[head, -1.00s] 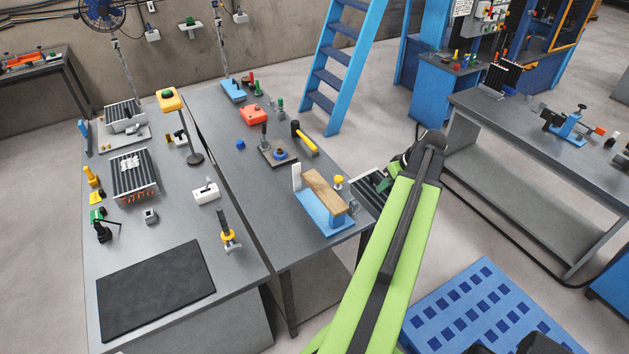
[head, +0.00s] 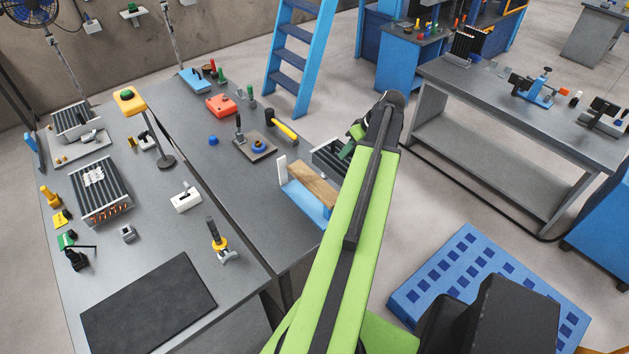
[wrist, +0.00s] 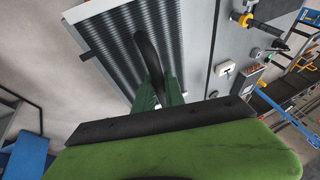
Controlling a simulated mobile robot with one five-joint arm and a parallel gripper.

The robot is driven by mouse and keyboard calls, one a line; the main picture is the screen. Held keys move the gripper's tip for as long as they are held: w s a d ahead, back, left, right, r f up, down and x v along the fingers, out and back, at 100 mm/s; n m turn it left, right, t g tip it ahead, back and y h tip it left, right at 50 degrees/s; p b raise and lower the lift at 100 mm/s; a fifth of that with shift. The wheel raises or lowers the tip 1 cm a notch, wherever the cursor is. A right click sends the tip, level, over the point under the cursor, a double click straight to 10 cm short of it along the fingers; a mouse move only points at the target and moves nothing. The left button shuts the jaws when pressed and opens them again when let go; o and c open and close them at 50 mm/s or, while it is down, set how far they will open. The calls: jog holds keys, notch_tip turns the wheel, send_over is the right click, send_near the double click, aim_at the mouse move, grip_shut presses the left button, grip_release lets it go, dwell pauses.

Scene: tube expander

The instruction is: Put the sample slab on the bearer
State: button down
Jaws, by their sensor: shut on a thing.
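The sample slab appears to be the dark finned block with a pale frame (head: 328,157). It also shows large in the wrist view (wrist: 110,45), beyond the jaws. My gripper (head: 352,142) is shut on it at its near side, and it appears raised beside the right bench.
The left bench holds another finned block (head: 100,190), a black mat (head: 150,305) and a yellow-handled tool (head: 218,240). A yellow hammer (head: 282,127) lies behind the bearer. A blue ladder (head: 300,55) stands behind. A blue slotted platform (head: 455,265) is on the floor at right.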

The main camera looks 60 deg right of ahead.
aim_at(319, 153)
jog(key=w+f+b, duration=0.2)
jog(key=w, duration=0.1)
jog(key=w+f+b, duration=0.2)
jog(key=w, duration=0.2)
jog(key=w+a+f+b, duration=0.1)
jog(key=w+f+b, duration=0.1)
jog(key=w+b, duration=0.1)
jog(key=shift+w+a+f, duration=0.1)
jog(key=shift+w+f, duration=0.2)
jog(key=shift+f, duration=0.1)
jog(key=shift+w+f, duration=0.1)
jog(key=shift+w, duration=0.3)
notch_tip(319, 153, down, 4)
jog(key=b, duration=0.4)
jog(key=shift+f, duration=0.1)
jog(key=c, duration=1.8)
grip_release()
jog(key=o, duration=0.4)
